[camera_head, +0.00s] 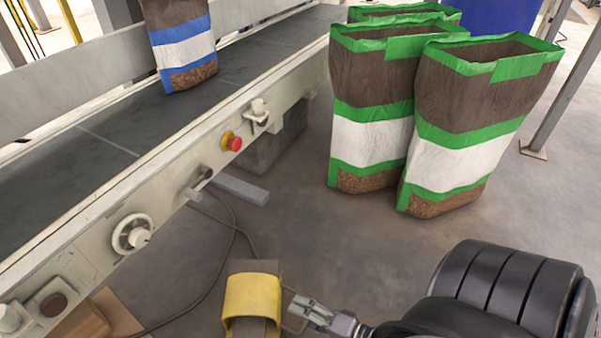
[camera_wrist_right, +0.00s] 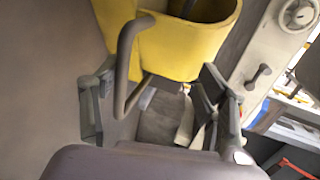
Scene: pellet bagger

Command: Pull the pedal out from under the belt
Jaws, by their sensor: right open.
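The yellow pedal (camera_head: 253,296) is on the floor near the bottom of the head view, to the right of the belt's (camera_head: 95,150) side frame. Its yellow cover fills the top of the right wrist view (camera_wrist_right: 190,45). A grey bent handle (camera_wrist_right: 124,75) sticks out from the pedal towards my right gripper. My right gripper (camera_head: 308,312) is beside the pedal, on its right. In the wrist view its two fingers (camera_wrist_right: 155,103) stand apart, with the handle between them, nearer the left finger. Contact with the handle cannot be seen. My left gripper is not in view.
A dark cable (camera_head: 232,245) runs over the floor by the belt. The belt's side carries a red stop button (camera_head: 232,142) and a handwheel (camera_head: 132,234). A blue-banded bag (camera_head: 183,50) stands on the belt. Green-banded bags (camera_head: 372,135) stand on the floor, with clear floor in front.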

